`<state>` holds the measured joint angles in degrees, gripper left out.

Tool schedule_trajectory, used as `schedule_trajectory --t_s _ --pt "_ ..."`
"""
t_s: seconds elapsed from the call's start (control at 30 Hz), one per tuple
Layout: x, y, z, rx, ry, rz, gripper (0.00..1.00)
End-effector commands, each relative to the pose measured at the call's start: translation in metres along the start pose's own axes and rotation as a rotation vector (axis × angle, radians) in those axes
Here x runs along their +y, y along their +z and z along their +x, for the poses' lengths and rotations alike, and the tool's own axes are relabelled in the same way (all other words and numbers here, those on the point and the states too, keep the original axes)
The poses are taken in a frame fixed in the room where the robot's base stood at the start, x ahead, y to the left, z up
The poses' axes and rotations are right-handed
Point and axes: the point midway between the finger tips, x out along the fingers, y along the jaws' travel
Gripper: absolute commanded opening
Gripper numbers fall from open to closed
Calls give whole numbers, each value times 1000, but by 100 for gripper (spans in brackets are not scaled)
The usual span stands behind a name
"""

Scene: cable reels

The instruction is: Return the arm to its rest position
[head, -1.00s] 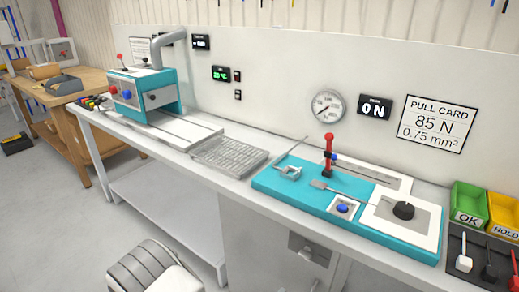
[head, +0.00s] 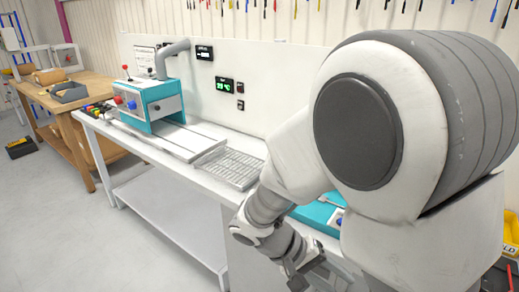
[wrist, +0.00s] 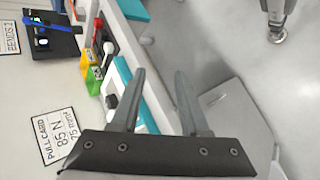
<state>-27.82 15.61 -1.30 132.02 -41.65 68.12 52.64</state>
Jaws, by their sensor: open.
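My arm fills the right half of the head view, bent over the front of the bench, and hides much of the teal fixture (head: 318,213). My gripper (head: 312,274) is low in that view, in front of the bench edge. In the wrist view my gripper (wrist: 160,72) has its two dark fingers apart, with nothing between them. The bench edge and the floor lie beyond the fingers.
The white workbench (head: 128,133) carries a teal machine (head: 148,102) and a grey grid tray (head: 232,168).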

Motion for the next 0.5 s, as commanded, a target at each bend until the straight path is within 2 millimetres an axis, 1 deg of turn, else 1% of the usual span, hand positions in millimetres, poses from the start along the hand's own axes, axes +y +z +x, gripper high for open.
schedule_trajectory --t_s 0.03,0.1,0.27,0.5 --pt "11 6 -7 -4 -57 20 45" --pt "21 14 -14 -6 -136 34 45" --pt "41 30 -32 20 -308 65 45" --pt "69 51 -63 138 -540 122 45"
